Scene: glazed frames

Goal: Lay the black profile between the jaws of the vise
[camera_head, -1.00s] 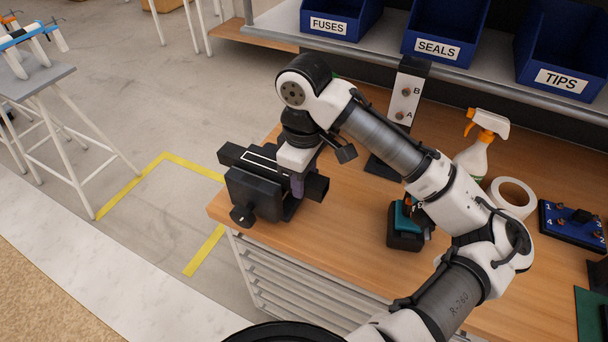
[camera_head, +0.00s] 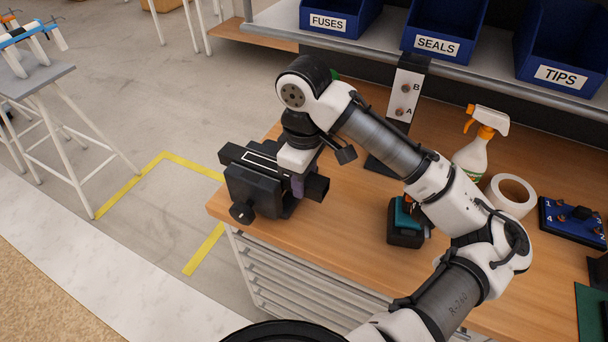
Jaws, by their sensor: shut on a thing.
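The black vise (camera_head: 254,194) stands at the left front corner of the wooden bench, with its handle toward the front left. My gripper (camera_head: 297,184) points down at the vise's right side and is shut on the black profile (camera_head: 317,188). The profile's dark end sticks out to the right of my fingers. The rest of it is hard to separate from the black vise, and my gripper hides its middle. I cannot tell whether the profile rests between the jaws or is still held above them.
A black and teal tool (camera_head: 405,224), a spray bottle (camera_head: 472,158) and a white roll (camera_head: 511,196) are on the bench to the right. An upright panel marked A and B (camera_head: 405,95) stands behind. Blue bins (camera_head: 438,35) line the shelf above.

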